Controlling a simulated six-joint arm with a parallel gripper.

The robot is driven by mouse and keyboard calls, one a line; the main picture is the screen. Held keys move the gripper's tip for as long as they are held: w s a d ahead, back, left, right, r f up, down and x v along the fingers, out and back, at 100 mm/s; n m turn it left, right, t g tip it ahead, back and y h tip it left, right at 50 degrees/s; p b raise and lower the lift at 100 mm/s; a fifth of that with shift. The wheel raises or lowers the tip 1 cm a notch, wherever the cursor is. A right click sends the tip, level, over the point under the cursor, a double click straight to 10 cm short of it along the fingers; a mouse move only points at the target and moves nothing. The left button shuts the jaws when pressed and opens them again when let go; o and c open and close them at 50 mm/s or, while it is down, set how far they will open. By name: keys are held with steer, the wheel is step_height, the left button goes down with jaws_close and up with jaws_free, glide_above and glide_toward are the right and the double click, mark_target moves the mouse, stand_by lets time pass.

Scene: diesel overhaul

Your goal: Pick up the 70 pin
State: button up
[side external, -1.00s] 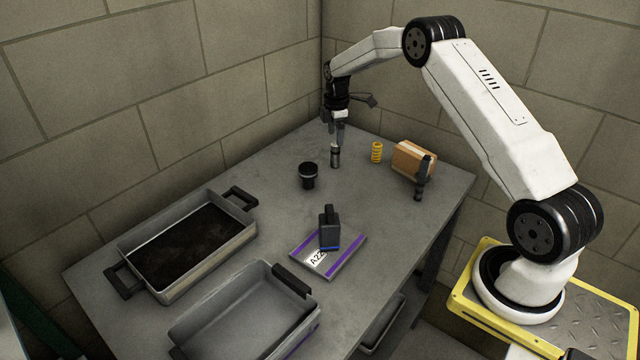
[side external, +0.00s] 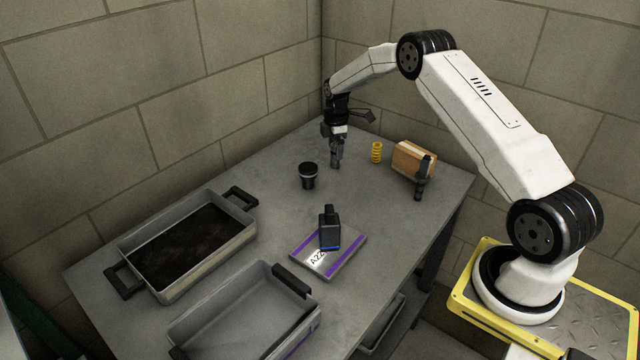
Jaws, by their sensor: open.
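My gripper (side external: 337,158) points straight down near the back of the grey table, with its fingers low. It is open. A small grey metal cylinder, which seems to be the 70 pin, stands upright on the table at the fingertips. The fingers hide most of it now, and I cannot tell whether they touch it. I cannot read any marking on it from here.
A black-topped round part (side external: 308,175) stands just left of my gripper. A yellow spring (side external: 377,152), a cardboard box (side external: 413,158) and a dark upright part (side external: 422,180) stand to the right. Two metal trays (side external: 130,240) (side external: 185,325) fill the front left.

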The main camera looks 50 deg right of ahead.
mark_target(334, 163)
steer(key=shift+f, duration=1.6)
jaws_close()
